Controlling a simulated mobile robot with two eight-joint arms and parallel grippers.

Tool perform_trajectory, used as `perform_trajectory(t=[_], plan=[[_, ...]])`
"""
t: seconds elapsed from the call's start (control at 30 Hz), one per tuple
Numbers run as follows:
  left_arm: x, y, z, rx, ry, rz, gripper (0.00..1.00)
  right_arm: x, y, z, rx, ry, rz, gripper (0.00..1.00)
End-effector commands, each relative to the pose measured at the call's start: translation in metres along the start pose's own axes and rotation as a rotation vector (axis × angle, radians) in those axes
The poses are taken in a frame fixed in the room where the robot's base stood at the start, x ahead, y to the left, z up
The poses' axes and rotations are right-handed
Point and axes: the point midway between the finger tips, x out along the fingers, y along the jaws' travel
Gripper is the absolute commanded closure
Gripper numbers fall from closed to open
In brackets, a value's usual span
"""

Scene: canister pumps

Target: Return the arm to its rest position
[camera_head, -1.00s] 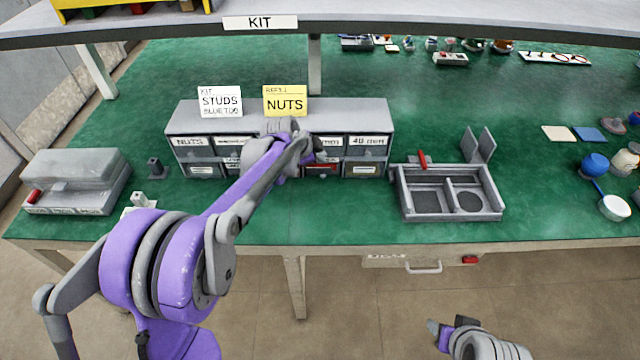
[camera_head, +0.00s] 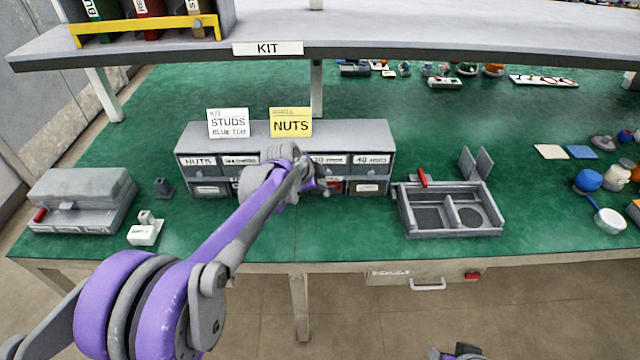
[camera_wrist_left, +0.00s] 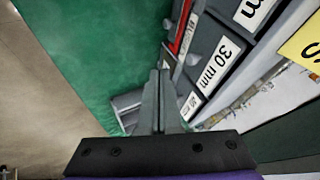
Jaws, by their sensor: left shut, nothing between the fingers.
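My left arm (camera_head: 232,227) is purple and grey and reaches from the lower left to the front of the grey drawer cabinet (camera_head: 300,134). My left gripper (camera_head: 322,182) is at the cabinet's front, near the middle drawers, partly hidden by the wrist. In the left wrist view the gripper (camera_wrist_left: 159,100) has its two fingers together with nothing between them. Drawer fronts, one labelled 30 mm, show close beside the fingers there; I cannot tell whether they touch. A small part of my right gripper (camera_head: 456,353) shows at the bottom edge; its jaws cannot be made out.
A grey two-compartment tray (camera_head: 404,220) stands right of the cabinet. A grey lidded box (camera_head: 80,190) and a small white block (camera_head: 146,230) are on the left. The KIT shelf (camera_head: 400,38) hangs above. The green bench (camera_head: 350,245) is bare at the front middle.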

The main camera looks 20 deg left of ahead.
Motion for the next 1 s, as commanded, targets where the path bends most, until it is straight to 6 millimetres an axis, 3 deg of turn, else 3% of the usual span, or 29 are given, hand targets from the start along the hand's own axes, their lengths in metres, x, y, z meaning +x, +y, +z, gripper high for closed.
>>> perform_trajectory(t=[0.1,0.3,0.67,0.77,0.83,1.0], plan=[[-0.030,0.000,0.000,-0.002,0.000,0.000,1.00,-0.001,0.000,-0.002,0.000,0.001,0.000,0.44],[-0.064,0.000,0.000,-0.001,0.000,0.001,1.00,-0.002,0.000,-0.003,0.000,0.002,0.000,0.44],[-0.081,0.003,0.000,-0.009,-0.002,0.003,1.00,-0.002,0.000,-0.003,0.000,0.002,0.000,0.44],[-0.091,0.019,0.001,-0.068,-0.016,0.008,1.00,-0.002,0.000,-0.003,0.000,0.002,0.000,0.44],[-0.103,0.041,0.004,-0.149,-0.036,0.012,1.00,-0.002,0.000,-0.003,0.000,0.002,0.000,0.44],[-0.139,0.119,0.023,-0.439,-0.110,0.005,1.00,-0.003,0.000,-0.003,0.000,0.002,0.000,0.44]])
